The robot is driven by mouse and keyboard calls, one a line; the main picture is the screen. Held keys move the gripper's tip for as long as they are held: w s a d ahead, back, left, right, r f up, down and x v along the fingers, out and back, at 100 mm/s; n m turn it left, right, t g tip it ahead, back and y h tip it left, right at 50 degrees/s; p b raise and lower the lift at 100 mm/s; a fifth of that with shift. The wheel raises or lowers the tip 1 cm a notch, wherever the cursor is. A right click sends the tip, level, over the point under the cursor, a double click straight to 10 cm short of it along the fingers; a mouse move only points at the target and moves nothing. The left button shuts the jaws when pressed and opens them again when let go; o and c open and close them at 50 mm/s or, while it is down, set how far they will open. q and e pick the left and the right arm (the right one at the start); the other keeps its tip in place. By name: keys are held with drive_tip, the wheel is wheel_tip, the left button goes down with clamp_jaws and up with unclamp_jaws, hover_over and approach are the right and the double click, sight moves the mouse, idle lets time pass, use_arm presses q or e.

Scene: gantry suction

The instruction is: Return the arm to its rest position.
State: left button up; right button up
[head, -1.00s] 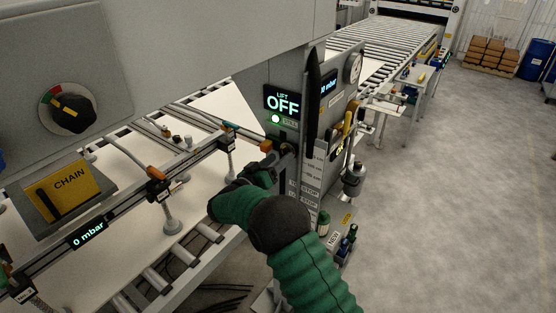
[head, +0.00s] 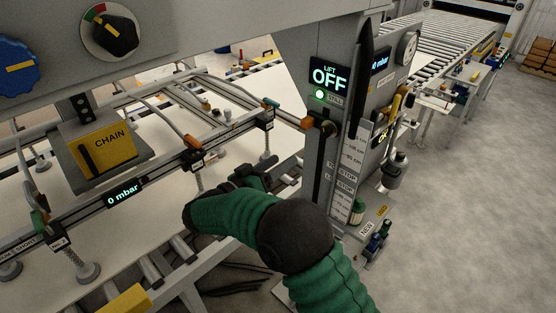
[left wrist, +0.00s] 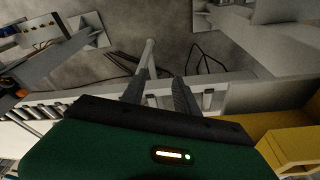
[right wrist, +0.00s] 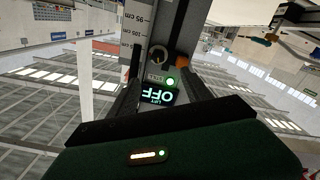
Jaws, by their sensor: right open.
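My right arm, in a green sleeve, comes in from the bottom right of the head view. Its dark right gripper (head: 262,176) is open and empty, left of the grey lift post and apart from it. In the right wrist view my right gripper's fingers (right wrist: 160,62) stand apart, with the lift display (right wrist: 158,96) upside down beyond them. In the head view the lift display (head: 329,77) reads OFF above a lit green lamp (head: 320,95). My left gripper (left wrist: 160,85) shows only in the left wrist view, its fingers apart with nothing visible between them.
The suction frame with its 0 mbar display (head: 124,194) hangs over a pale sheet (head: 150,232) on rollers, left of my right gripper. A yellow CHAIN box (head: 108,150) is at left. A yellow block (left wrist: 288,145) is at right in the left wrist view. Grey floor (head: 470,190) lies clear at right.

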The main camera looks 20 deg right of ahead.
drive_tip(key=w+a+f+n+t+y+b, duration=0.2)
drive_tip(key=w+n+t+y, duration=0.2)
drive_tip(key=w+t+y, duration=0.2)
drive_tip(key=s+a+f+n+y+b, duration=0.3)
drive_tip(key=s+a+f+n+y, duration=0.15)
drive_tip(key=f+y, duration=0.4)
drive_tip(key=s+d+f+g+y+b, duration=0.1)
drive_tip(key=s+f+g, duration=0.4)
drive_tip(key=s, duration=0.8)
drive_tip(key=s+f+g+y+b, duration=0.1)
drive_tip(key=s+f+g, duration=0.4)
drive_tip(key=s+f, duration=0.6)
drive_tip(key=s, duration=0.3)
drive_tip(key=shift+d, duration=0.35)
drive_tip(key=shift+m, duration=0.25)
